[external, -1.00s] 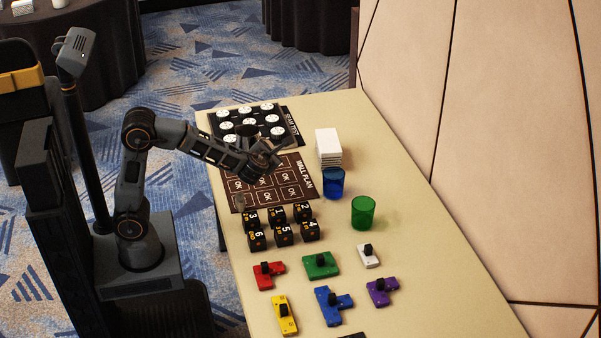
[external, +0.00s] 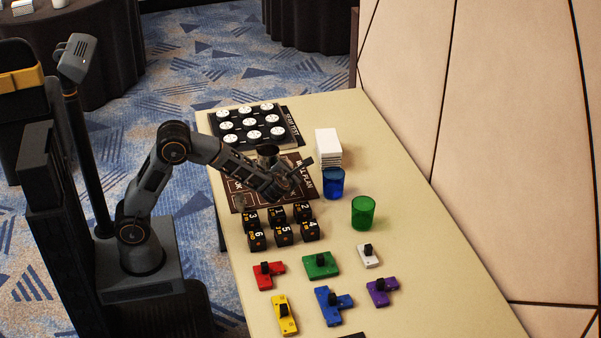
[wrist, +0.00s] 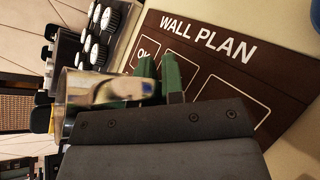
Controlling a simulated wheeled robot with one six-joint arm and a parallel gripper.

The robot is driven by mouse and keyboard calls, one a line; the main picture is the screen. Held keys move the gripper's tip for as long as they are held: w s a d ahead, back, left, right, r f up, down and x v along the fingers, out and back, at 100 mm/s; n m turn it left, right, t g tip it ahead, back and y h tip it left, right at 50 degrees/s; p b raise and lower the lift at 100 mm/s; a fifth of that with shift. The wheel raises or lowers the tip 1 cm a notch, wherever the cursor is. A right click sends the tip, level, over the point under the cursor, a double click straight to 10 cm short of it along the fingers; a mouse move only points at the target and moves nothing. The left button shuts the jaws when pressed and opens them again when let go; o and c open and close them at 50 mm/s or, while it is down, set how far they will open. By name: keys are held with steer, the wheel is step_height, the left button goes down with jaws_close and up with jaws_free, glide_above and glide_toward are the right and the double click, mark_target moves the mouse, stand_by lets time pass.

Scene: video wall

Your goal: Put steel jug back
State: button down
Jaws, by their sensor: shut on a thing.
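My gripper (external: 285,182) is shut on the steel jug (external: 267,154) and holds it above the dark wall plan board (external: 241,203). In the wrist view the shiny jug (wrist: 85,88) lies at the left, its side reflecting the room. The green-edged fingers (wrist: 160,85) are close beside its right side. The gripper's dark body hides the lower part of the wrist view. In the external view the jug's dark opening faces up, and my wrist hides its lower part. I cannot tell its exact height above the board.
A tray of round white pieces (external: 251,124) lies behind. White stacked blocks (external: 328,148), a blue cup (external: 333,183) and a green cup (external: 364,212) stand to the right. Numbered black cubes (external: 283,233) and coloured blocks (external: 320,265) fill the near side. The table's right side (external: 440,270) is clear.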

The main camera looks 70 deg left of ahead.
steer(key=shift+f, duration=0.25)
steer(key=c, duration=1.2)
jaws_free()
steer(key=shift+c, duration=0.2)
steer(key=shift+r, duration=0.1)
